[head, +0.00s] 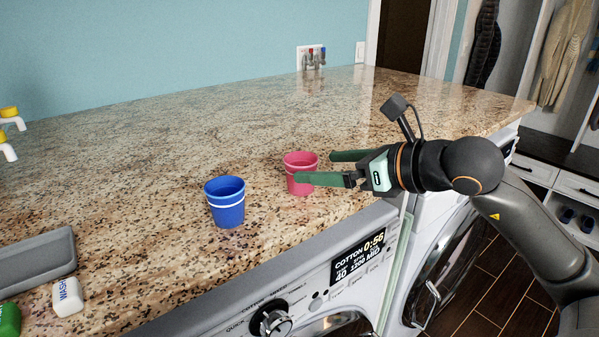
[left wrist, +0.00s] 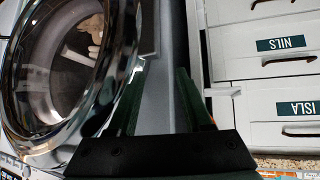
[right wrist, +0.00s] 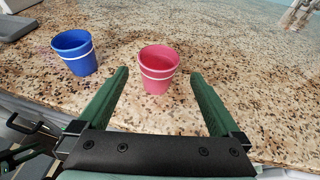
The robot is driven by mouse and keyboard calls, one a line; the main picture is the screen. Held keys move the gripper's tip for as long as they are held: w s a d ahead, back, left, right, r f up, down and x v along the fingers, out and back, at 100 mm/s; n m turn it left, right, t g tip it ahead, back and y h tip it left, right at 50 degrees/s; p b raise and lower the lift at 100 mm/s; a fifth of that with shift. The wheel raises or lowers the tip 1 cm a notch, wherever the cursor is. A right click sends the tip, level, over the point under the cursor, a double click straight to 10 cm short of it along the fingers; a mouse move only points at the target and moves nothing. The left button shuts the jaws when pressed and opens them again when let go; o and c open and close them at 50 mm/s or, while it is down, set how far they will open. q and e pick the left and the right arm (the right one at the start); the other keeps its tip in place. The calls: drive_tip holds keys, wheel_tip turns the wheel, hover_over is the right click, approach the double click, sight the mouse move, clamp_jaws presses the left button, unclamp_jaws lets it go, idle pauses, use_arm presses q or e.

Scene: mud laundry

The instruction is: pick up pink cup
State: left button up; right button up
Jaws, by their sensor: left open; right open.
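The pink cup (head: 301,172) stands upright on the speckled granite counter, with a white band below its rim. My right gripper (head: 315,167) is open and comes at the cup from the right. In the head view its near fingertip overlaps the cup's front and the far fingertip is beside its right rim. In the right wrist view the pink cup (right wrist: 159,70) shows centred between the two spread fingers (right wrist: 159,74), with gaps on both sides. My left gripper (left wrist: 160,70) is open and empty, away from the counter top, near a round machine door.
A blue cup (head: 226,204) stands left of the pink one. The counter (head: 180,140) behind the cups is clear. Washing machines (head: 290,300) are below its front edge.

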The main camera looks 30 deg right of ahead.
sight(291, 162)
drive_tip(key=shift+w+a+f, duration=0.1)
drive_tip(key=shift+w+a, duration=0.05)
drive_tip(key=shift+w, duration=0.35)
drive_tip(key=shift+w+a+p, duration=0.1)
drive_tip(key=shift+w+p, duration=0.25)
drive_tip(key=shift+w+a+f, duration=0.2)
drive_tip(key=shift+w+f, duration=0.2)
drive_tip(key=shift+w, duration=0.2)
drive_tip(key=shift+w+a+r+p, duration=0.15)
drive_tip(key=shift+w+p, duration=0.35)
drive_tip(key=shift+p, duration=0.25)
drive_tip(key=shift+w+a+p, duration=0.2)
drive_tip(key=shift+w+p, duration=0.25)
drive_tip(key=shift+w, duration=0.1)
drive_tip(key=shift+w+a+p, duration=0.2)
drive_tip(key=shift+w+p, duration=0.25)
drive_tip(key=shift+w, duration=0.05)
drive_tip(key=shift+f+p+x, duration=0.25)
drive_tip(key=shift+p+x, duration=0.1)
drive_tip(key=shift+x, duration=0.8)
use_arm(q)
drive_tip(key=r, duration=0.4)
drive_tip(key=shift+s+a+r, duration=0.2)
drive_tip(key=shift+r, duration=0.05)
use_arm(e)
drive_tip(key=shift+s, duration=0.1)
